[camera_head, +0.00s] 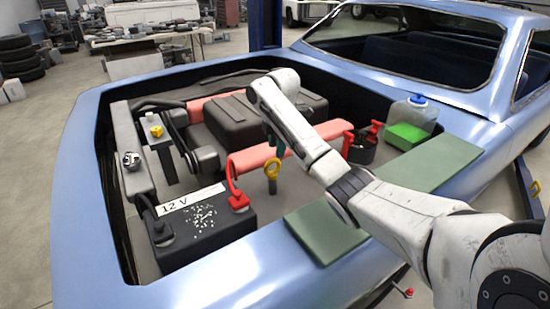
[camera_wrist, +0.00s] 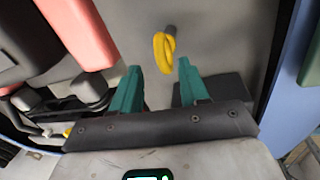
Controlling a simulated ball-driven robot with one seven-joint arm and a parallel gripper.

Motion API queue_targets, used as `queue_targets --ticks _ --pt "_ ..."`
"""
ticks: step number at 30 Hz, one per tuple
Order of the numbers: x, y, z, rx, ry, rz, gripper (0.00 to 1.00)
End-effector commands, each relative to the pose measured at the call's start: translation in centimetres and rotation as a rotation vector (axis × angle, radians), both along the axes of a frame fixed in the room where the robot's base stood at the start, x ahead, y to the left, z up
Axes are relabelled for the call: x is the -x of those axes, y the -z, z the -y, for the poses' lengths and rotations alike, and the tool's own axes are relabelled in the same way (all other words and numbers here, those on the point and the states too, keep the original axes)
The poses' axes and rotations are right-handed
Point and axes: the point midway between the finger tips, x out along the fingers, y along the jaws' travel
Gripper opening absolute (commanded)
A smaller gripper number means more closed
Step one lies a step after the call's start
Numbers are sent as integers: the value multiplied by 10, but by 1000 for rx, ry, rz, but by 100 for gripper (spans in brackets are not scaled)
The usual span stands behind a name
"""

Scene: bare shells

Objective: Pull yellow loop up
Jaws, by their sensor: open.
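The yellow loop (camera_head: 272,169) tops a grey stick in the engine bay, to the right of the 12 V battery and in front of the red-pink engine part. In the wrist view the yellow loop (camera_wrist: 165,52) lies just beyond my fingertips, nearer the right finger. My gripper (camera_wrist: 157,72) is open with nothing between its teal fingers. In the head view my gripper (camera_head: 275,143) is above and slightly behind the loop, partly hidden by my arm. I cannot tell the exact gap.
The black 12 V battery (camera_head: 205,230) with a red terminal clamp (camera_head: 238,201) stands to the left of the loop. The red-pink engine part (camera_head: 250,160) is close behind it. Green mats (camera_head: 325,235) lie on the near fender. A yellow cap (camera_head: 156,131) sits farther left.

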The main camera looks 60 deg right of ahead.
Motion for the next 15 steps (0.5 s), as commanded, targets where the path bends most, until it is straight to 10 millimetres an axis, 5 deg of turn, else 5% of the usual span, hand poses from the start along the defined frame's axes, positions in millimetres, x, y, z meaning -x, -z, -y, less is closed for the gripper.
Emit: queue_targets --ticks 6,15 --pt "-4 34 4 -1 1 -1 44" --pt "-6 51 5 1 1 1 44"
